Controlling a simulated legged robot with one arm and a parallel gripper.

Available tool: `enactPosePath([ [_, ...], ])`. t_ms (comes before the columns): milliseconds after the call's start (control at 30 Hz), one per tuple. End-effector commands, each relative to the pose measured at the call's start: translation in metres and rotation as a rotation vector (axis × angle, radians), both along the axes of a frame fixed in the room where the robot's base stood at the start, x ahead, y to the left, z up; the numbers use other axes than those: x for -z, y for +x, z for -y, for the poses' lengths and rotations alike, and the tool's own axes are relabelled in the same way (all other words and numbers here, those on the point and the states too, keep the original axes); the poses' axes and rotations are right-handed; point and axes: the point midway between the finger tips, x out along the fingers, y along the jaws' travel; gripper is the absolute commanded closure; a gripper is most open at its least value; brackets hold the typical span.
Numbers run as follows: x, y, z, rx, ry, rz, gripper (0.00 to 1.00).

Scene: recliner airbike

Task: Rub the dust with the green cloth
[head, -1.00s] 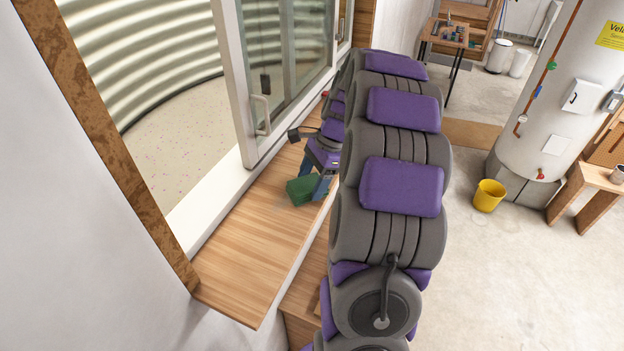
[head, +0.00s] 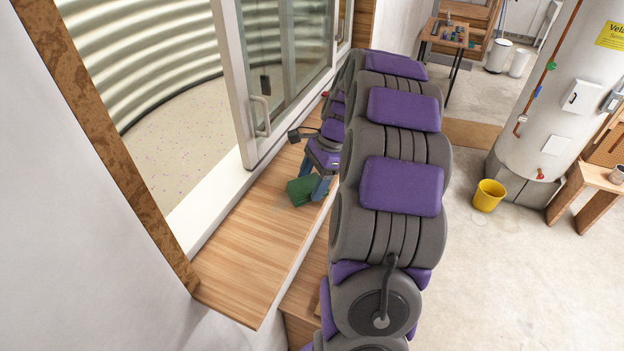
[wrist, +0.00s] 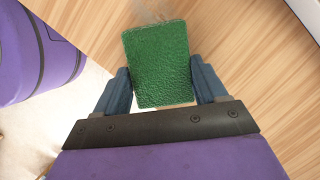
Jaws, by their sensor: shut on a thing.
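The green cloth (head: 301,191) is a thick textured block on the wooden sill. In the wrist view the green cloth (wrist: 160,63) sits between the two blue fingers of my gripper (wrist: 163,85), which is shut on it. My gripper (head: 318,187) points down at the sill in the head view. A faint grey patch of dust (wrist: 150,12) shows on the wood just beyond the cloth's far edge. The cloth appears to be at the wood surface; any dust beneath it is hidden.
The wooden sill (head: 240,262) runs along a window with a white sliding frame (head: 240,90). Its near part is clear. A yellow bucket (head: 488,196), a large white tank (head: 556,90) and a wooden bench (head: 590,190) stand on the floor to the right.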

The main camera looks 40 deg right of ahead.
Motion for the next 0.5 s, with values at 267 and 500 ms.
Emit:
enactPosePath([
  [267, 0.000, 0.004, 0.000, -0.001, 0.000, 0.000, 0.70],
  [500, -0.003, 0.018, 0.000, 0.000, -0.002, 0.002, 0.70],
])
